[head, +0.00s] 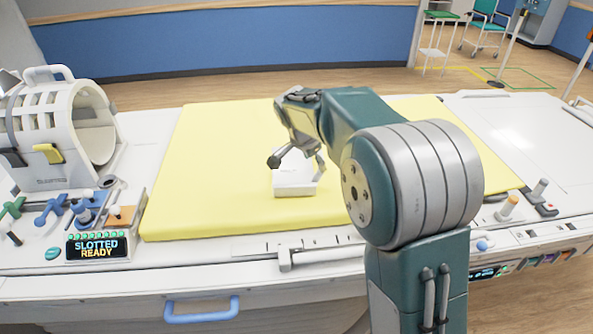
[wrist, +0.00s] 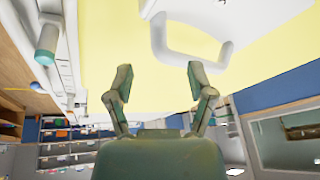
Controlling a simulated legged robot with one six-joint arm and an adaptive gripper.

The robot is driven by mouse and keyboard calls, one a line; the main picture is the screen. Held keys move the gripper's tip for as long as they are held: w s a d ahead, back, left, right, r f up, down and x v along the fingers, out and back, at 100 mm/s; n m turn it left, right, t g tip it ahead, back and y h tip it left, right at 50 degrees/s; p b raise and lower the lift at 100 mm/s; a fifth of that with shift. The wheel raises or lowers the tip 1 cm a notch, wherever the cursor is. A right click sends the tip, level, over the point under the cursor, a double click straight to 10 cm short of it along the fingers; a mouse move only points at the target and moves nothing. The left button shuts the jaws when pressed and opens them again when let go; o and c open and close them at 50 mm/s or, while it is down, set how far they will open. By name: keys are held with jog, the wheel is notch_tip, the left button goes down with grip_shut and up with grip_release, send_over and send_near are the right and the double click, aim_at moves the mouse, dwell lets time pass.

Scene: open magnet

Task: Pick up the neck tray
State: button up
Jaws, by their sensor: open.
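A white block-like piece, which I take to be the neck tray (head: 294,188), lies on the yellow pad (head: 215,150) near its front edge. My arm and gripper hide part of its top in the head view. My gripper (head: 298,164) is above it with its fingers spread and pointing down. In the wrist view my gripper (wrist: 159,72) is open with nothing between its fingertips. A white piece with a looped handle, seemingly the neck tray (wrist: 190,58), shows beyond the fingertips at the top. I cannot tell the exact gap between them.
A white cage-like coil (head: 55,125) stands at the left of the bench. Blue and green knobbed parts (head: 62,208) and a "SLOTTED READY" display (head: 97,247) are in front of it. Pegs (head: 508,205) stand at the right. The pad's left half is clear.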

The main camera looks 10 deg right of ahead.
aim_at(318, 171)
jog(key=shift+x, duration=1.1)
jog(key=x, duration=0.4)
jog(key=shift+w+d+f, duration=0.1)
jog(key=shift+f, duration=0.25)
jog(key=shift+r, duration=0.1)
grip_shut()
